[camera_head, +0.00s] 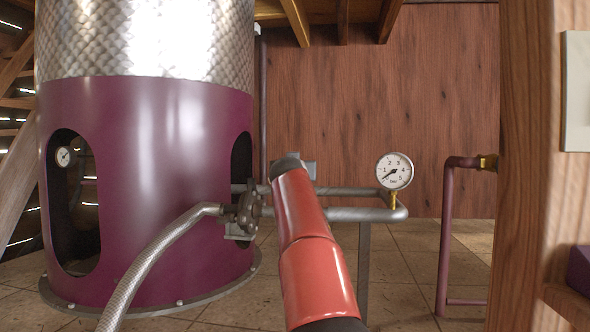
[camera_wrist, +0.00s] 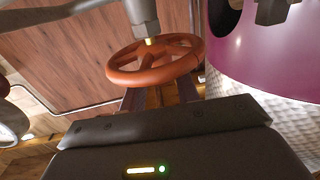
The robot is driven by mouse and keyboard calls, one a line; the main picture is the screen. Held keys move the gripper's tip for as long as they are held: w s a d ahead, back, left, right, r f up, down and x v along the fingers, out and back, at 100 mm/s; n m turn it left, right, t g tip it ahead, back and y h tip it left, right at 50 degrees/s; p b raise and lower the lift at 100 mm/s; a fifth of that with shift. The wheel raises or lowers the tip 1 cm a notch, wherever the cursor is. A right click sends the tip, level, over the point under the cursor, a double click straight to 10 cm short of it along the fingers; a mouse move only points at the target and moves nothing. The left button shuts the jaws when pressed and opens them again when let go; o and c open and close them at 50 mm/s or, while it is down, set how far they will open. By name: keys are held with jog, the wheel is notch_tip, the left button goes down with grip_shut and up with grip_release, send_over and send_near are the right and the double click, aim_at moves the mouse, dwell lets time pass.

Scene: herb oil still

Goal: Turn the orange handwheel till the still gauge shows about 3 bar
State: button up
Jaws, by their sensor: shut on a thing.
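The orange handwheel (camera_wrist: 155,62) shows in the wrist view, on a stem below a grey pipe fitting. In the head view it is hidden behind my red arm. My gripper (camera_wrist: 160,93) has its two fingers at the near rim of the wheel and is shut on it; the exact contact is partly hidden by the gripper body. A round white gauge (camera_head: 395,171) marked in bar stands on the pipe at right in the head view. Its needle points to the lower left, near the bottom of the scale, below 1.
The purple and metal still (camera_head: 150,150) stands at left. A smaller gauge (camera_head: 65,157) shows through its opening, too small to read. A dark handwheel (camera_head: 249,207) sits on the pipe beside the still. A braided hose (camera_head: 150,262) crosses in front. A wooden post (camera_head: 525,160) stands at right.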

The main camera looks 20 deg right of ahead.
jog(key=shift+d+r+n+t+y+p, duration=0.15)
jog(key=shift+n+t+y+p, duration=0.25)
jog(key=shift+p, duration=0.35)
jog(key=shift+s+y, duration=0.1)
jog(key=shift+y, duration=0.3)
jog(key=shift+d+n+t+y+p, duration=0.2)
jog(key=shift+n+y+p, duration=0.1)
jog(key=shift+n+y, duration=0.2)
jog(key=shift+d+n+t+y+p, duration=0.1)
jog(key=shift+n+t+y+p, duration=0.1)
jog(key=shift+n+y+p, duration=0.3)
jog(key=shift+d+f+n+t+y+b, duration=0.15)
jog(key=shift+n+y+b, duration=0.2)
jog(key=shift+n+y, duration=0.7)
jog(key=shift+a+f+n+t+y+b, duration=0.15)
jog(key=shift+n+y+b, duration=0.25)
jog(key=shift+y, duration=1.15)
jog(key=shift+d+r+n+y+p, duration=0.15)
jog(key=shift+n+y+p, duration=0.2)
jog(key=shift+n+y, duration=0.55)
jog(key=shift+d+r+n+y+p, duration=0.1)
jog(key=shift+n+y+p, duration=0.35)
jog(key=shift+y, duration=0.75)
jog(key=shift+n+g+y, duration=0.3)
jog(key=shift+g, duration=0.1)
jog(key=shift+f+y, duration=0.1)
jog(key=shift+y, duration=0.2)
jog(key=o, duration=0.9)
jog(key=shift+a, duration=0.1)
